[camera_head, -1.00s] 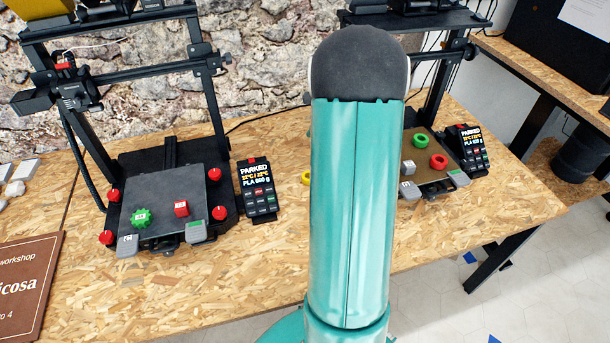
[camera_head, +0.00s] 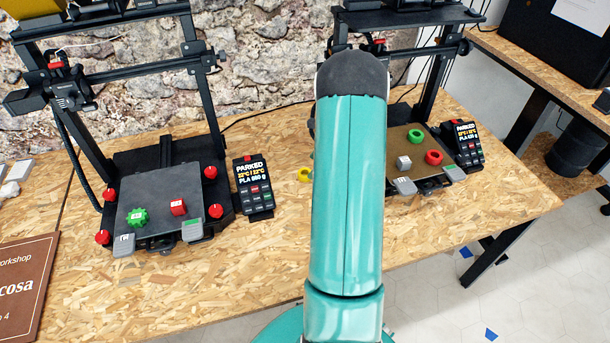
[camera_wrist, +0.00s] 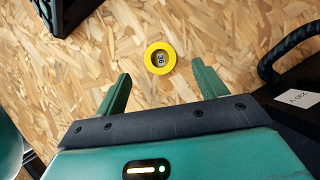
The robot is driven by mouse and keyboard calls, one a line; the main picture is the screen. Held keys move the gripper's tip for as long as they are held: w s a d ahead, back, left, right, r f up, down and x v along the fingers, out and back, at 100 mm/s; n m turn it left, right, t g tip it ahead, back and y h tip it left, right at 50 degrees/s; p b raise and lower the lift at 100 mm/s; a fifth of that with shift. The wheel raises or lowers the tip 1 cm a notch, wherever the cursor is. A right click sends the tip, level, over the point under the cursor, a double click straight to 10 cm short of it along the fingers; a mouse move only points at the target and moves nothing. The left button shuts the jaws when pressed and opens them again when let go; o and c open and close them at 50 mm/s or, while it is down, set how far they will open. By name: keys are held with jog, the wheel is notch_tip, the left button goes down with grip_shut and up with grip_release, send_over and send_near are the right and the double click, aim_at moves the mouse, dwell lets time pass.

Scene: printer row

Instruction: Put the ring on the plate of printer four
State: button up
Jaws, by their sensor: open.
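A yellow ring (camera_wrist: 149,57) lies flat on the wood-chip table, with a small "36" label showing in its hole. In the head view the yellow ring (camera_head: 303,174) shows partly, beside my arm. My gripper (camera_wrist: 161,72) is open and empty; the ring appears between and just beyond its fingertips. In the head view my arm hides the gripper. The left printer's grey plate (camera_head: 160,205) bears a green gear and a red cube. The right printer's brown plate (camera_head: 399,142) bears green and red rings and a grey cube. I cannot read which printer is four.
Display panels marked PARKED stand right of the left printer (camera_head: 252,187) and right of the right printer (camera_head: 464,144). A brown sign (camera_head: 28,275) lies at the table's left. In the wrist view a black cable (camera_wrist: 280,52) arches beside the right finger. The table front is clear.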

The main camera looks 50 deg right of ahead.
aim_at(307, 170)
jog(key=x, duration=0.4)
jog(key=shift+w+a+f, duration=0.15)
jog(key=shift+w+f, duration=0.05)
jog(key=shift+w, duration=0.05)
jog(key=c, duration=1.1)
